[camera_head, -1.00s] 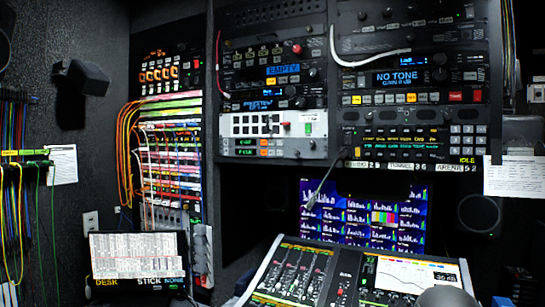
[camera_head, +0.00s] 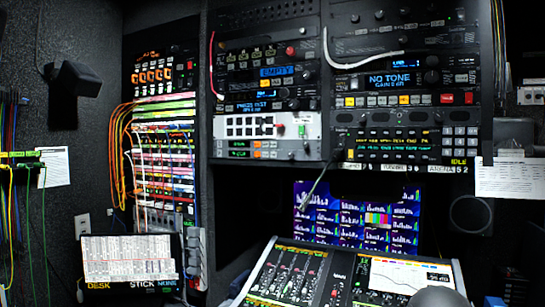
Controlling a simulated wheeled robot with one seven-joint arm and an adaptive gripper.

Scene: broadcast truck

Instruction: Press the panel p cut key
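A light silver key panel (camera_head: 221,128) sits in the middle rack, below a blue display. It has two rows of black keys (camera_head: 249,126), a small red key (camera_head: 281,130) and a green-lit key at its right end. The key lettering is too small to read, so I cannot tell which key is the panel p cut key. My gripper is not in view. A grey rounded shape at the bottom right edge may be part of my arm.
A sloped mixing console (camera_head: 346,276) stands below the racks, before a multi-view monitor (camera_head: 333,232). A thin gooseneck (camera_head: 318,188) rises near the rack. A patch bay with orange cables (camera_head: 121,150) is left. A black speaker (camera_head: 76,79) juts from the left wall.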

